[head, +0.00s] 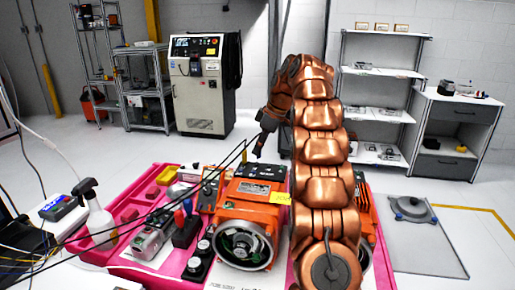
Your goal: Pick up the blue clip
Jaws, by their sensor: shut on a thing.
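My copper arm rises in front of the bench and bends over at the top. My gripper (259,142) hangs down from it, small and dark, above the back of the orange servo motor (268,189). It is shut on a small dark bluish piece, which looks like the blue clip (258,151). The clip's shape is hard to make out at this size. Two thin black cables run from near the gripper down to the left. The gripper and clip look apart from the motor top, but the height is hard to judge.
A pink-red bench (92,256) holds the motor, tools and a spray bottle (95,215). A second orange motor is partly behind my arm. A grey control cabinet (203,100) and shelves (385,72) stand behind. The floor between is clear.

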